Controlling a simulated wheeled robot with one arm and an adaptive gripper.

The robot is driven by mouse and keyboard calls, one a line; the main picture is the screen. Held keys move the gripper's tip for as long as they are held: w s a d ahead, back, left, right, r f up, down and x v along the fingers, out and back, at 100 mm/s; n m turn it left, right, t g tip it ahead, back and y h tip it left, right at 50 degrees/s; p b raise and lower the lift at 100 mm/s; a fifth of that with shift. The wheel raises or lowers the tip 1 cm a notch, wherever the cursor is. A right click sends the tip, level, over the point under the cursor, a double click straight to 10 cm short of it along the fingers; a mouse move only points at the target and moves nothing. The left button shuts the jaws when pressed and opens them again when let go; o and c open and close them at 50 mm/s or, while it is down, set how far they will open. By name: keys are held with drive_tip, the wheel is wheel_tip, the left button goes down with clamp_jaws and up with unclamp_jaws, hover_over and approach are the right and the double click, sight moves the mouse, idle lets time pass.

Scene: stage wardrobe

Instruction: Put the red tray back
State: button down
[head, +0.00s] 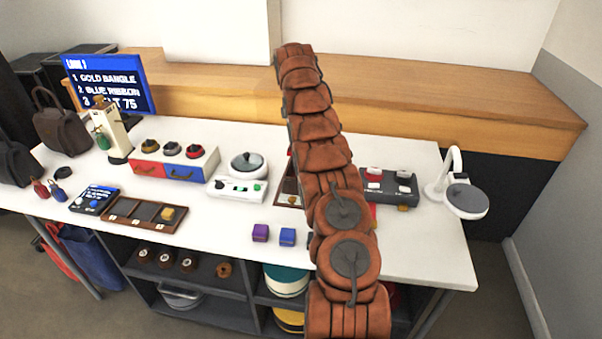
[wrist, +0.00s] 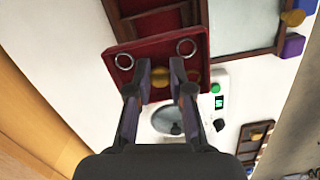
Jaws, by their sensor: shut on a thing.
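In the head view my arm hides my gripper and most of the case (head: 290,187); a small red patch shows at the arm's right edge.
A scale (head: 240,180) stands left of my arm, and a dark button box (head: 390,187) and a white lamp (head: 463,195) stand right. Purple and blue cubes (head: 287,237) lie near the front edge. A wooden ledge (head: 440,100) runs behind. The front right tabletop is clear.

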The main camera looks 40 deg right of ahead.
wheel_tip(320, 180, down, 9)
drive_tip(key=shift+s+f+p, duration=0.1)
drive_tip(key=shift+f+p, duration=0.05)
drive_tip(key=shift+p, duration=0.4)
drive_tip(key=shift+f, duration=0.25)
drive_tip(key=shift+f, duration=0.65)
drive_tip(key=c, duration=1)
unclamp_jaws()
drive_tip(key=shift+c, duration=0.2)
drive_tip(key=shift+r, duration=0.15)
drive_tip(key=r, duration=0.3)
drive_tip(key=w+r, duration=0.1)
drive_tip(key=r, duration=0.7)
drive_tip(key=shift+w+a, duration=0.2)
drive_tip(key=shift+a, duration=0.1)
drive_tip(key=shift+r+p, duration=0.9)
drive_tip(key=shift+r, duration=0.05)
